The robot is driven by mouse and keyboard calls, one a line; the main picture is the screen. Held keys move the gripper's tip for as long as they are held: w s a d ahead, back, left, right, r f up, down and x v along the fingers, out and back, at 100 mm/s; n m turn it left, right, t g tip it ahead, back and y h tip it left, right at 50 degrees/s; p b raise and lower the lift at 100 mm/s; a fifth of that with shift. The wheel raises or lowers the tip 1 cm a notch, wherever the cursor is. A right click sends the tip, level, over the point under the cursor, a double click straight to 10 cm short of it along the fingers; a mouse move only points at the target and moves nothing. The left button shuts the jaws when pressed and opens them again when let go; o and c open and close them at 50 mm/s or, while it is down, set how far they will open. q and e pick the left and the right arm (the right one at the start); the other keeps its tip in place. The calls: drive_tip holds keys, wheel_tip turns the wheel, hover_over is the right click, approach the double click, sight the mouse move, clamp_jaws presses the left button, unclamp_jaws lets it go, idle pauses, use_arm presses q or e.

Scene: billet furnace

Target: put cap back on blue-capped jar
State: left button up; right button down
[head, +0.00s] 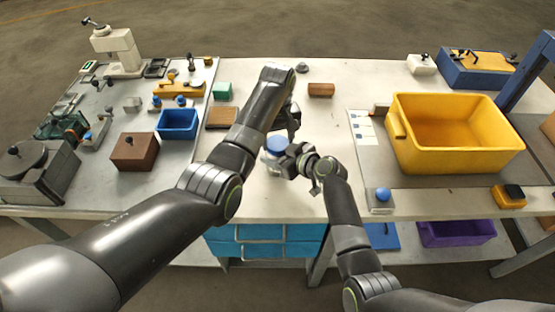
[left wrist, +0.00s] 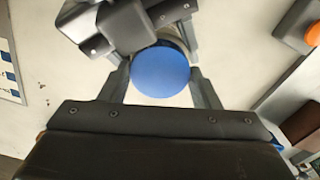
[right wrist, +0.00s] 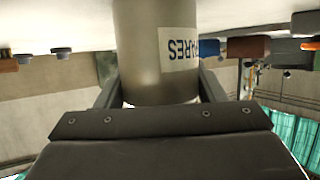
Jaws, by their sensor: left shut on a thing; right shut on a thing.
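The blue cap (left wrist: 160,69) lies between the fingers of my left gripper (left wrist: 163,88), which is shut on it. In the head view the cap (head: 276,143) is over the jar, partly behind my arms. The jar (right wrist: 158,50) is a grey-beige cylinder with a white label, partly readable and upside down in the right wrist view. My right gripper (right wrist: 160,92) is shut around the jar's body. The jar's body is mostly hidden in the head view. I cannot tell whether the cap is seated on the rim or just above it.
A yellow bin (head: 455,145) stands on the right of the table. A blue bin (head: 178,124) and a brown box (head: 136,151) are on the left. A blue-knobbed item (head: 382,197) sits near the front right edge. White tabletop (head: 325,115) is clear beyond the jar.

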use_arm(q)
drive_tip(key=shift+m, duration=0.6)
drive_tip(key=o, duration=1.1)
drive_tip(key=shift+r, duration=2.25)
drive_tip(key=shift+c, duration=0.5)
drive_tip(key=n, duration=0.1)
drive_tip(key=r+n, duration=0.1)
drive_tip(key=n, duration=0.1)
drive_tip(key=shift+r, duration=0.3)
drive_tip(key=r+n, duration=0.1)
drive_tip(key=n, duration=0.1)
drive_tip(key=r+n, duration=0.1)
drive_tip(key=shift+n, duration=0.4)
